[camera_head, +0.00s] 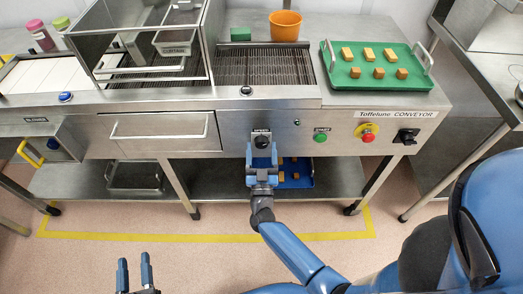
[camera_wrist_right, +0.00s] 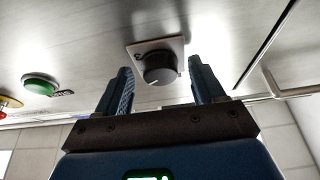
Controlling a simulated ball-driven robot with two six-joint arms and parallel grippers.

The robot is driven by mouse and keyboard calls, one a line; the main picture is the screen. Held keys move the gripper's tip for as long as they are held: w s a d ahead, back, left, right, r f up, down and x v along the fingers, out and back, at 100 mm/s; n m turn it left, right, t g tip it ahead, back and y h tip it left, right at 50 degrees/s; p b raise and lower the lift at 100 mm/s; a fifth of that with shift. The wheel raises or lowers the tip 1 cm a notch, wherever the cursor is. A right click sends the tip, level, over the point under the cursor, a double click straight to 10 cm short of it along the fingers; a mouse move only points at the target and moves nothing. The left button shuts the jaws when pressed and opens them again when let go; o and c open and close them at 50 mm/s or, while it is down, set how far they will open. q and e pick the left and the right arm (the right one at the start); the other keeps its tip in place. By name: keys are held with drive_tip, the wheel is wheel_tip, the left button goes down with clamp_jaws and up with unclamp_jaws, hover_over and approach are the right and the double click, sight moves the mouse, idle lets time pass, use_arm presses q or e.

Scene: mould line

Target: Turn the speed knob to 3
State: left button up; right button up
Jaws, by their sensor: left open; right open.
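The speed knob (camera_head: 262,142) is a dark round dial on a light square plate on the conveyor's front panel. My right gripper (camera_head: 262,154) is open, just in front of and below the knob. In the right wrist view the two fingers of the right gripper (camera_wrist_right: 163,88) stand on either side of the knob, apart from it. My left gripper (camera_head: 135,272) is open and empty at the bottom left, well away from the panel.
A green button (camera_head: 320,137), a red stop button on yellow (camera_head: 368,134) and a black switch (camera_head: 406,136) sit right of the knob. A drawer handle (camera_head: 160,131) is to its left. A green tray (camera_head: 373,84) with several brown blocks stands on top.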

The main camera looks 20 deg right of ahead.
drive_tip(key=c, duration=1)
drive_tip(key=shift+c, duration=0.2)
drive_tip(key=shift+a+m, duration=0.1)
drive_tip(key=shift+m, duration=0.4)
drive_tip(key=m+h, duration=0.1)
drive_tip(key=m, duration=0.1)
drive_tip(key=shift+a+m+g+h, duration=0.1)
drive_tip(key=shift+m+g+h, duration=0.2)
drive_tip(key=shift+m+h, duration=0.1)
drive_tip(key=m+g+h, duration=0.1)
drive_tip(key=m, duration=0.1)
drive_tip(key=m+h, duration=0.1)
drive_tip(key=m, duration=0.2)
drive_tip(key=shift+w+a+r+g, duration=0.1)
drive_tip(key=shift+a+g, duration=0.05)
drive_tip(key=shift+g, duration=0.25)
drive_tip(key=m+g+h, duration=0.1)
drive_tip(key=m, duration=0.2)
drive_tip(key=m+g, duration=0.1)
drive_tip(key=m, duration=0.3)
drive_tip(key=shift+a+r+g+h+p, duration=0.2)
drive_tip(key=shift+g+h+p, duration=0.1)
drive_tip(key=shift+g+h, duration=0.1)
drive_tip(key=shift+m, duration=0.4)
